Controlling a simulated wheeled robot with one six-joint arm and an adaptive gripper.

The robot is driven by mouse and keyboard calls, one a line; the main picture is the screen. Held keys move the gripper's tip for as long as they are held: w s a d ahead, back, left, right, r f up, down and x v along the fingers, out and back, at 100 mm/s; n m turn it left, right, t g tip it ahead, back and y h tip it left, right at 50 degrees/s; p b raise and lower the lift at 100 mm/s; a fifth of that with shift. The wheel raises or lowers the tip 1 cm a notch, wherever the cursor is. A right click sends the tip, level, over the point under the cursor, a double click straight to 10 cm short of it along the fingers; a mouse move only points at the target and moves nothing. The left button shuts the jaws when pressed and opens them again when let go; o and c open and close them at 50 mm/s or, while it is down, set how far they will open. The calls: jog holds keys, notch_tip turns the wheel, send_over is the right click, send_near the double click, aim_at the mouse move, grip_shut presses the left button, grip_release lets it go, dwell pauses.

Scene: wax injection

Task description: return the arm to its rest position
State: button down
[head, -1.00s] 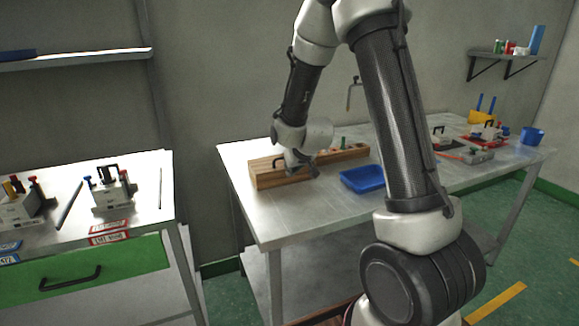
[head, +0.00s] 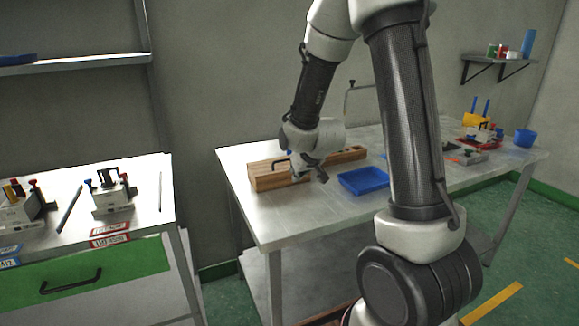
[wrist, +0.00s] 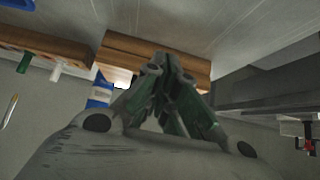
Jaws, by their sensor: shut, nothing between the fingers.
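My arm rises from the lower right of the head view and bends down over the metal table (head: 290,225). My gripper (head: 322,178) hangs at its end, above the table near the wooden block rack (head: 270,181). In the wrist view my gripper (wrist: 165,62) has its fingertips together with nothing between them. The wooden rack (wrist: 120,50) shows behind the fingertips in that view. I cannot tell the exact gap between my gripper and the rack.
A blue tray (head: 362,181) sits on the table just right of my gripper. Fixtures (head: 482,135) and a blue cup (head: 524,138) stand at the far right. A left bench (head: 145,190) holds clamped moulds (head: 110,193). The table's front left is clear.

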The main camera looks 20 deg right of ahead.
jog(key=s, duration=0.1)
jog(key=s+f, duration=0.1)
jog(key=s, duration=0.1)
jog(key=shift+s+f, duration=0.15)
jog(key=shift+s, duration=0.15)
jog(key=shift+s+f, duration=0.25)
jog(key=shift+s, duration=0.05)
jog(key=s+f+g, duration=0.1)
jog(key=s, duration=0.1)
jog(key=s+f+g, duration=0.1)
jog(key=s, duration=0.1)
jog(key=s+f+g, duration=0.1)
jog(key=s+g, duration=0.1)
jog(key=s, duration=0.1)
jog(key=shift+a+f, duration=0.2)
jog(key=s+d+r, duration=0.1)
jog(key=s+r, duration=1.8)
jog(key=r, duration=0.3)
jog(key=shift+s+d, duration=0.4)
